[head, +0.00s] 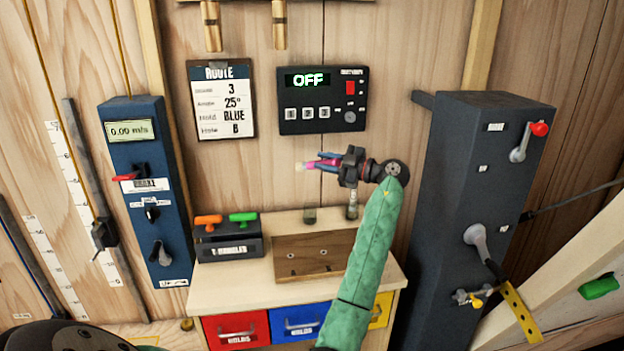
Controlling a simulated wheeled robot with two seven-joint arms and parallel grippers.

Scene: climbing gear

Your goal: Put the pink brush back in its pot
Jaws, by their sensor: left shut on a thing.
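The pink brush (326,164) is in my left gripper (332,162), which is shut on it. The brush lies about level in the air, its pale tip pointing left. It is above the workbench and in front of the wall below the black control box. I cannot tell which is the brush's pot. My right gripper is not in view.
The bench (225,283) carries a wooden board (300,262) with holes and a dark handle box (228,247) with orange and green handles. A blue panel (145,190) stands left, a tall dark cabinet (455,200) right. The control box (322,100) reads OFF.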

